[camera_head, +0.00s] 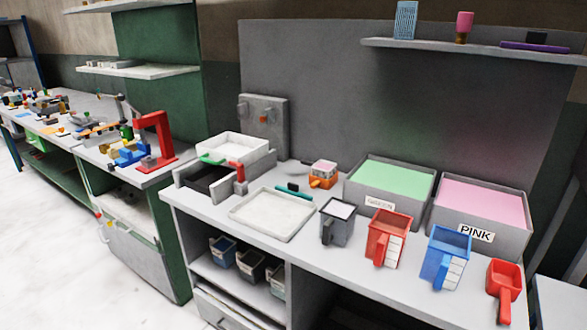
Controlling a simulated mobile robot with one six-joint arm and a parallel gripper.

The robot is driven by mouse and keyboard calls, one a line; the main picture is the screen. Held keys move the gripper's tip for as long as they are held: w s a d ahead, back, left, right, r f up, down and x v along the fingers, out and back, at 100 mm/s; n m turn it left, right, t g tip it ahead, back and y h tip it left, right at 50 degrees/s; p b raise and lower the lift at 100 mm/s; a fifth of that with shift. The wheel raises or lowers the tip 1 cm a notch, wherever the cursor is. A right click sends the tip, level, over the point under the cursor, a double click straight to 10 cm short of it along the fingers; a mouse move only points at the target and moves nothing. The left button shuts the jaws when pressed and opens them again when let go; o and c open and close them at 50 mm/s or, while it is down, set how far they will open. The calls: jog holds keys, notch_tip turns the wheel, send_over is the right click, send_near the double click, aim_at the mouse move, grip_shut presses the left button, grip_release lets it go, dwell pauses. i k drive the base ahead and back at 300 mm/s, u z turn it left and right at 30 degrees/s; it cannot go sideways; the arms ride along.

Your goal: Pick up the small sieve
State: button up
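I cannot tell for sure which thing is the small sieve. A small red square scoop-like piece (505,275) with a handle pointing to the front stands at the right end of the grey worktop; its inner bottom is too small to make out. A small orange and white box-like piece (322,175) stands farther back, left of the green bin. My gripper is not in view.
On the worktop (305,252) stand a grey jug (337,224), a red jug (388,240), a blue jug (446,257), a white tray (270,215), a GREEN bin (379,202) and a PINK bin (470,236). A red press (155,143) stands left. Floor (60,250) is clear.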

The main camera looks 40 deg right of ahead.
aim_at(316, 172)
jog(key=u, duration=0.3)
jog(key=i, duration=1.1)
jog(key=u, duration=0.25)
